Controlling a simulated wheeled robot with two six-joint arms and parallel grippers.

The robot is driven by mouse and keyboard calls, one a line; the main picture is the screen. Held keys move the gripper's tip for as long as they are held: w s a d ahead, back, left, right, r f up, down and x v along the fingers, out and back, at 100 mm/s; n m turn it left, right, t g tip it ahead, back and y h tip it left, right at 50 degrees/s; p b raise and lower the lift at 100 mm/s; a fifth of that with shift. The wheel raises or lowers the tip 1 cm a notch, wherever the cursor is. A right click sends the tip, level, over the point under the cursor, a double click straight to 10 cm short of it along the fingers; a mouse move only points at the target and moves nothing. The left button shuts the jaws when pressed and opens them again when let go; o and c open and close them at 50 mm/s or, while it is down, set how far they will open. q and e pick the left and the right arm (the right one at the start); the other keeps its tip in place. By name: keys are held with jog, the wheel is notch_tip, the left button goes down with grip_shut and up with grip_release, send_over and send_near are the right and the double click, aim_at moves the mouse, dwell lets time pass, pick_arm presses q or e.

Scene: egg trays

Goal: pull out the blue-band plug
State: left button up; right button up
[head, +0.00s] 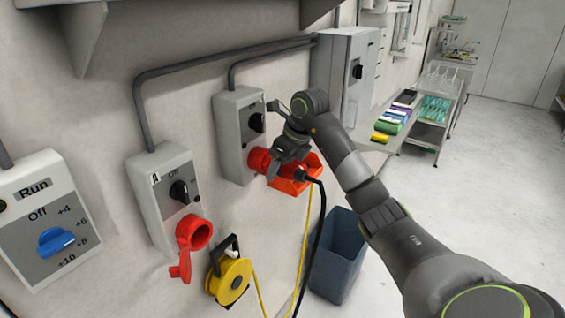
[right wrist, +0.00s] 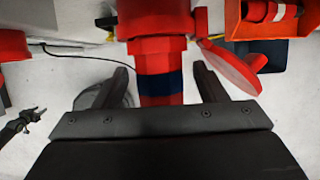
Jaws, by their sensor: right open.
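The red plug (head: 303,174) sits in the red socket (head: 259,160) of the second grey switch box, with a black cable hanging from it. In the right wrist view the plug (right wrist: 155,60) shows its dark blue band (right wrist: 160,86). My right gripper (head: 289,158) is at the plug in the head view. In the wrist view its two fingers (right wrist: 160,82) are open, one on each side of the banded part, with gaps visible. A dark gripper-like part, probably my left gripper (right wrist: 30,118), shows small at the lower left there; its jaws are unclear.
The socket's red lid (right wrist: 236,68) hangs open beside the plug. An orange-red bin (head: 288,187) is just behind it. Box A (head: 160,190) has an empty red socket (head: 194,233).

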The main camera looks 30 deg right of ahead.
aim_at(299, 170)
jog(key=c, duration=1.3)
jog(key=shift+s+d+f, duration=0.1)
jog(key=shift+s+d, duration=0.05)
jog(key=shift+s+d, duration=0.35)
jog(key=shift+s, duration=0.65)
jog(key=shift+s+d, duration=0.1)
jog(key=shift+s+d, duration=0.25)
jog(key=shift+s, duration=0.35)
jog(key=shift+s+d, duration=0.15)
jog(key=shift+s, duration=0.3)
jog(key=shift+b, duration=0.3)
